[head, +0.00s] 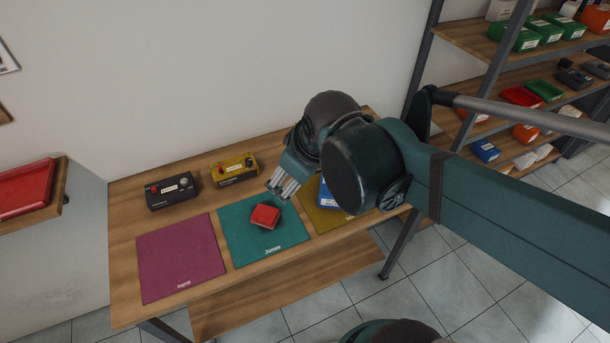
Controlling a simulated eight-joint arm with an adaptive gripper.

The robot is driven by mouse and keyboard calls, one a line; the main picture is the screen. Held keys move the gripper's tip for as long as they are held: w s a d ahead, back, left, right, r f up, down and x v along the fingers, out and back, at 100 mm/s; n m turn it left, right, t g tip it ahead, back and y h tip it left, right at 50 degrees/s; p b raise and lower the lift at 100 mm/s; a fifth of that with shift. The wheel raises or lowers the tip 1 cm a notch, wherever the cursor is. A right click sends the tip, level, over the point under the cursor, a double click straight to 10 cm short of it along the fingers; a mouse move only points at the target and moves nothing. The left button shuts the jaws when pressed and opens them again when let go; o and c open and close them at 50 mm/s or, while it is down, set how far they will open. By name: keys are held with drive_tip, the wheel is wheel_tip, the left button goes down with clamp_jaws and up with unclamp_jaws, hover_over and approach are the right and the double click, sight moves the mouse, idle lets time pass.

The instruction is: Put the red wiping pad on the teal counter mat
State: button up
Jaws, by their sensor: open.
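The red wiping pad (265,216) lies on the teal counter mat (241,245), near the mat's middle and turned a little against its edges. My gripper (280,192) is open just above and behind the pad, near the mat's far right corner. It looks empty, with a small gap between its fingertips and the pad. My arm comes in from the right and hides the area behind it.
A magenta mat (180,259) lies to the left and a mustard mat (326,216) to the right, with a partly hidden blue box (326,198) on it. A black device (171,191) and a yellow device (234,171) stand at the back of the table.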

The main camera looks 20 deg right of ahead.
drive_tip(key=s+m, duration=0.1)
drive_tip(key=m, duration=0.1)
drive_tip(key=s+d+r+m+t, duration=0.1)
drive_tip(key=s+m, duration=0.1)
drive_tip(key=m, duration=0.1)
drive_tip(key=shift+s+d+r+m+t, duration=0.1)
drive_tip(key=shift+d+r+m+t, duration=0.05)
drive_tip(key=shift+r+m+t, duration=0.15)
wheel_tip(320, 180, down, 11)
drive_tip(key=b, duration=1.1)
drive_tip(key=shift+r, duration=0.1)
idle(0.8)
